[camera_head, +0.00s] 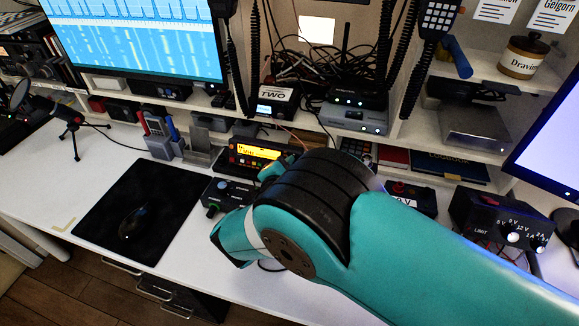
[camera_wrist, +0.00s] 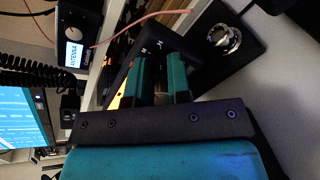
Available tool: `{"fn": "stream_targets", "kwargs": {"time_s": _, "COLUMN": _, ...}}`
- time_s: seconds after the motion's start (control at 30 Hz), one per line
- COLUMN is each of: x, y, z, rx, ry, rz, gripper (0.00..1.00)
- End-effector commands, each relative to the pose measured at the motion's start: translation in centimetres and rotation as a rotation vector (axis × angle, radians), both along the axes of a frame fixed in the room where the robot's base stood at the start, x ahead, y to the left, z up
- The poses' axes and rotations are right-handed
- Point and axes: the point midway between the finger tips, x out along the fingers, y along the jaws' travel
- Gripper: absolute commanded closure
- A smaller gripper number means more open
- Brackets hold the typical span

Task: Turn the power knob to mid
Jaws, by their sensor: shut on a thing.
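My gripper (camera_wrist: 160,66) has its two teal fingers up against a dark front panel with small white marks (camera_wrist: 157,44). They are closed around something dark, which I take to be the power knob. The knob itself is hidden between the fingers, so its setting cannot be read. In the head view the fingers (camera_head: 279,167) are at the right part of the black radio (camera_head: 232,160) with a lit yellow display (camera_head: 258,152). My wrist and arm cover the rest of that area.
A silver dial (camera_wrist: 224,38) is right of the fingers in the wrist view. A power supply (camera_head: 490,218) stands at the right. A black mat (camera_head: 140,210) lies on the left of the desk.

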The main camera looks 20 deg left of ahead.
Motion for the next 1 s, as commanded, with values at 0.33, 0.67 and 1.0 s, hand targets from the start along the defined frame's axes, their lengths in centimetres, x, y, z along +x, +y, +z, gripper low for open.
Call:
{"fn": "stream_targets", "kwargs": {"time_s": 0.33, "x": -0.04, "y": 0.03, "z": -0.26, "rx": -0.195, "ry": 0.001, "rz": 0.048, "gripper": 1.0}}
{"fn": "stream_targets", "kwargs": {"time_s": 0.67, "x": -0.07, "y": 0.07, "z": -0.21, "rx": -0.497, "ry": 0.003, "rz": 0.124, "gripper": 1.0}}
{"fn": "stream_targets", "kwargs": {"time_s": 1.0, "x": -0.09, "y": 0.11, "z": -0.18, "rx": -0.779, "ry": 0.005, "rz": 0.195, "gripper": 1.0}}
